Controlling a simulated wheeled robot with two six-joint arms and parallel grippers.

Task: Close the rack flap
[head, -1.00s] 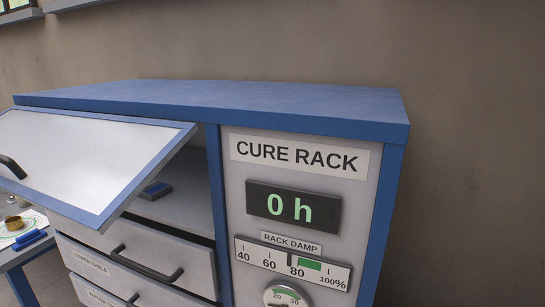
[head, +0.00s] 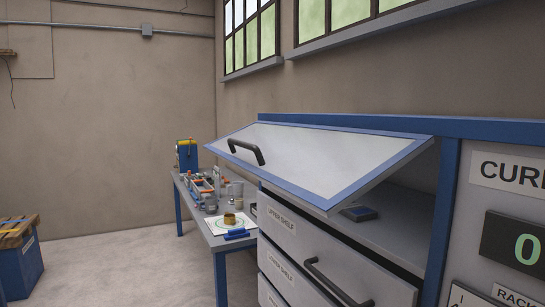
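The rack flap (head: 325,158) is a pale panel with a blue frame and a black bar handle (head: 246,151). It is hinged along the top of the blue cure rack (head: 447,215) and stands open, raised and sticking out toward the left. Under it is the open compartment, with a small dark blue block (head: 359,214) on its floor. Neither of my grippers is in view.
Below the opening are drawers, one labelled upper shelf (head: 281,232), with a black handle (head: 338,283). A workbench (head: 218,241) with a brass-coloured ring (head: 229,219), a blue tool (head: 237,235) and containers stands left of the rack. A blue bin (head: 18,268) stands far left. Floor between is clear.

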